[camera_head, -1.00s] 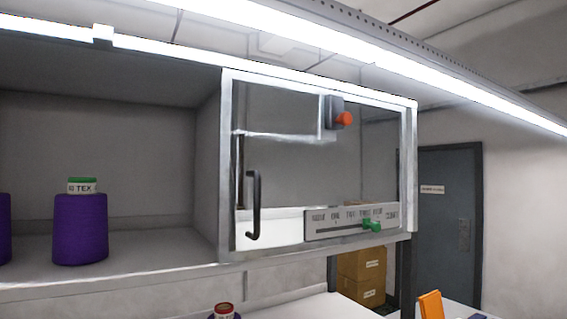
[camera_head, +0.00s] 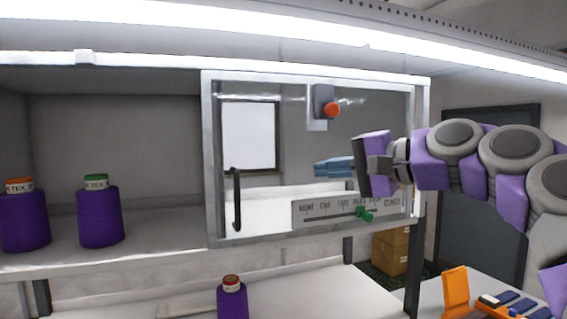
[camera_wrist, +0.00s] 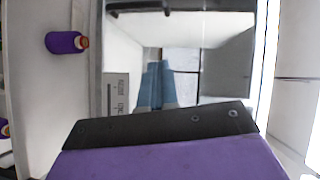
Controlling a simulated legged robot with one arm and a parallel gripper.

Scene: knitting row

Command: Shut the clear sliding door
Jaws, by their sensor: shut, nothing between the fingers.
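The clear sliding door (camera_head: 290,165) is a see-through panel in a pale metal frame. It covers the right part of the shelf cabinet, and the left bay stands open. A black upright handle (camera_head: 237,200) is at the door's left side. My gripper (camera_head: 318,167) has slim blue fingers pressed together with nothing between them. It reaches in from the right, in front of the door's right half, well right of the handle. I cannot tell whether it touches the panel. The wrist view shows the shut fingers (camera_wrist: 157,70) over the clear panel.
Purple yarn cones (camera_head: 100,217) stand in the open left bay. Another cone (camera_head: 232,298) stands on the lower surface. A slider scale with a green knob (camera_head: 364,213) and a red-orange button (camera_head: 332,110) sit around the door. An orange object (camera_head: 455,292) is at lower right.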

